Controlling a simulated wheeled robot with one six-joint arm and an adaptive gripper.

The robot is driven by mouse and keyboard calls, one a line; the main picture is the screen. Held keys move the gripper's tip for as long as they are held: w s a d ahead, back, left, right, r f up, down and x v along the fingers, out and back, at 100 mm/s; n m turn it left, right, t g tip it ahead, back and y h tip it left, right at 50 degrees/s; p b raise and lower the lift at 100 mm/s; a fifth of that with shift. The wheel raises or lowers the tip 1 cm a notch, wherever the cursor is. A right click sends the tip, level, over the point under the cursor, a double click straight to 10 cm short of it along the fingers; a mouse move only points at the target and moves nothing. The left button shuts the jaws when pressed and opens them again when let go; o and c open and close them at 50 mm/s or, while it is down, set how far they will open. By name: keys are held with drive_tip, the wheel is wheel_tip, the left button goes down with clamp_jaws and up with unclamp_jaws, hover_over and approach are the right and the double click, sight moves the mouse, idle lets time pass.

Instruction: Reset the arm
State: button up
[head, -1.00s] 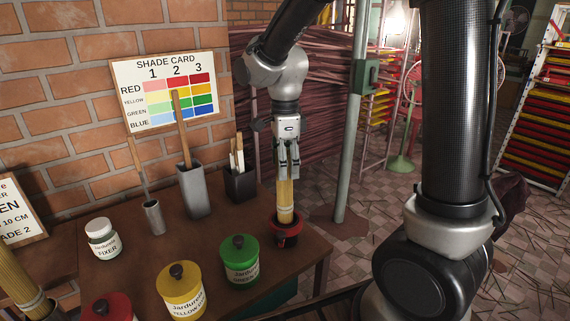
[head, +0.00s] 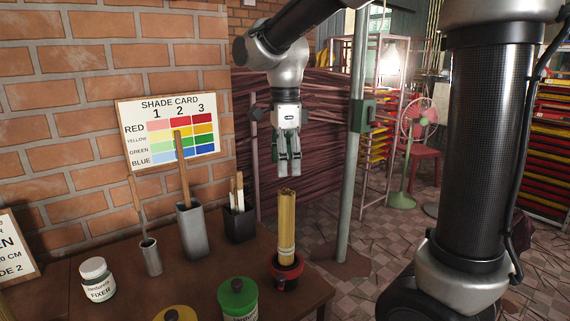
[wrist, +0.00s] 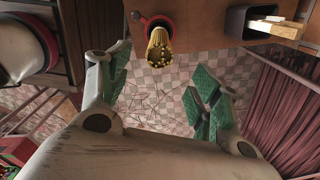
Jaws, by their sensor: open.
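My gripper (head: 288,165) hangs above the table's right end with its fingers pointing down. It is open and empty. A bundle of yellow sticks (head: 286,225) stands upright in a dark pot with a red rim (head: 287,271), below the gripper and apart from it. In the wrist view the bundle (wrist: 159,50) shows end-on at the top, beyond the open green-padded fingers of my gripper (wrist: 160,90).
The wooden table (head: 215,262) holds a dark square holder (head: 240,224), a tall grey holder (head: 193,224), a small metal cup (head: 151,258), a white fixer jar (head: 97,280) and a green jar (head: 238,299). A grey-green pole (head: 352,150) stands right of the gripper.

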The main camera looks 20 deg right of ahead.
drive_tip(key=n, duration=0.4)
drive_tip(key=shift+w+f, duration=0.1)
drive_tip(key=shift+w, duration=0.05)
drive_tip(key=n, duration=0.2)
drive_tip(key=s+f+n, duration=0.1)
drive_tip(key=n, duration=0.1)
drive_tip(key=s+d+f+n, duration=0.1)
drive_tip(key=n, duration=0.1)
drive_tip(key=s+d+r+n+t, duration=0.1)
drive_tip(key=s+d+n+t, duration=0.3)
drive_tip(key=s+d+n, duration=0.5)
drive_tip(key=s+d, duration=0.5)
drive_tip(key=s, duration=0.3)
drive_tip(key=shift+s+r, duration=0.15)
drive_tip(key=shift+r, duration=0.15)
